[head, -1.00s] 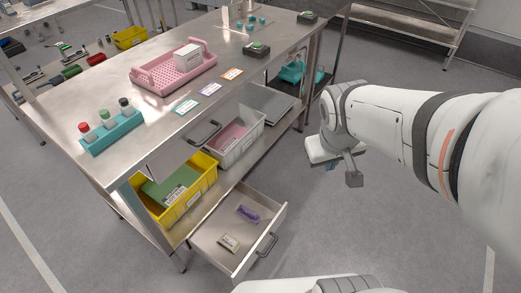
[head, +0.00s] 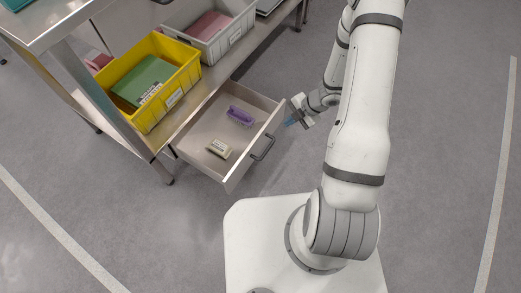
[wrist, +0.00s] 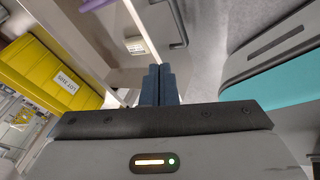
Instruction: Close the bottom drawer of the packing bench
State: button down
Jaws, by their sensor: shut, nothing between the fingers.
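The bottom drawer (head: 190,149) of the packing bench is pulled out, its inside open to view. Its front panel (head: 242,164) carries a dark bar handle (head: 263,147). A purple item (head: 240,116) and a small pale box (head: 219,148) lie inside. My gripper (head: 289,122) is shut and empty, just outside the front panel, near its far end and beyond the handle. In the wrist view the shut blue fingers (wrist: 157,82) point toward the drawer's front edge, with the handle (wrist: 178,22) to their right. I cannot tell whether they touch the panel.
A yellow bin (head: 188,82) with green contents and a grey bin (head: 235,37) stand on the bench's shelf above the drawer. A bench leg (head: 160,172) stands at the drawer's left. The floor (head: 440,140) to the right is clear.

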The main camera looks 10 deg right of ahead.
jog(key=s+a+f+n+g+y+b, duration=0.1)
jog(key=s+a+f+n+g+y, duration=0.1)
jog(key=s+f, duration=0.25)
jog(key=b, duration=0.6)
send_near(251, 150)
jog(key=f, duration=0.1)
jog(key=a+f, duration=0.1)
jog(key=s+a+f, duration=0.1)
jog(key=f, duration=0.1)
jog(key=shift+f, duration=0.15)
jog(key=shift+w+a+b, duration=0.3)
jog(key=shift+w+a, duration=0.15)
